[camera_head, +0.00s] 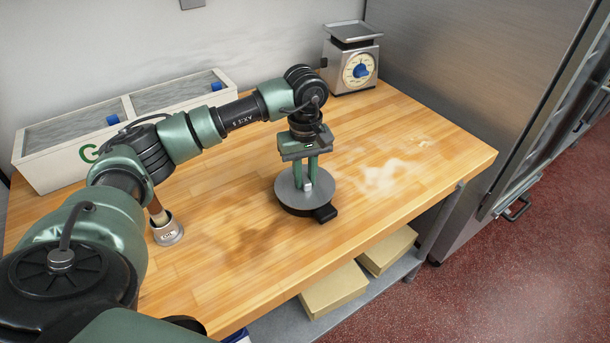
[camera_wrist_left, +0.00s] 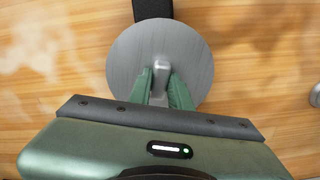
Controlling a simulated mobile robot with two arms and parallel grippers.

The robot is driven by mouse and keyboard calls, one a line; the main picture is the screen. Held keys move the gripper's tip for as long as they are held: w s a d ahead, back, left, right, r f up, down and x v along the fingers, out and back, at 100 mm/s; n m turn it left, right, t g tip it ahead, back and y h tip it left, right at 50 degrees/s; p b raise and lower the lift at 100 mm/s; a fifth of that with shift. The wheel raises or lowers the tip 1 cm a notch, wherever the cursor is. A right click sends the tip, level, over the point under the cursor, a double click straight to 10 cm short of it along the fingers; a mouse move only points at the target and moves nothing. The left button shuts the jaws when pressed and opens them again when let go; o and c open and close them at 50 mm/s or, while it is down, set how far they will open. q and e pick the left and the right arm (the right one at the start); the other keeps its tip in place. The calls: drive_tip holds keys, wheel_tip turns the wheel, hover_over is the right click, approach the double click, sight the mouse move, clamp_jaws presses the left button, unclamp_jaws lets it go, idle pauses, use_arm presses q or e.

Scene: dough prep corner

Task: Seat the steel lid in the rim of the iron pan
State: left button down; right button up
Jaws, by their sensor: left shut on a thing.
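The round grey steel lid (camera_head: 289,193) is level over the black iron pan, covering nearly all of it. The pan's short handle (camera_head: 325,213) points toward the front right of the table. My left gripper (camera_head: 307,184) points down from above and is shut on the lid's knob. In the left wrist view, the lid (camera_wrist_left: 125,62) hides the pan's bowl, and only the black handle (camera_wrist_left: 152,11) sticks out at the top. My left gripper's fingers (camera_wrist_left: 160,78) pinch the knob there. I cannot tell whether the lid rests inside the rim or just above it. My right gripper is out of view.
A kitchen scale (camera_head: 351,62) stands at the back of the wooden table (camera_head: 425,175). A white divided bin (camera_head: 60,165) lies along the wall at left. A small metal cup (camera_head: 167,232) stands left of the pan. Flour is spread on the clear table right of the pan.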

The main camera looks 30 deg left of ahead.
use_arm(q)
drive_tip(key=c, duration=1.2)
unclamp_jaws()
drive_tip(key=shift+r, duration=0.1)
drive_tip(key=shift+r+p, duration=2.4)
drive_tip(key=shift+r, duration=1.5)
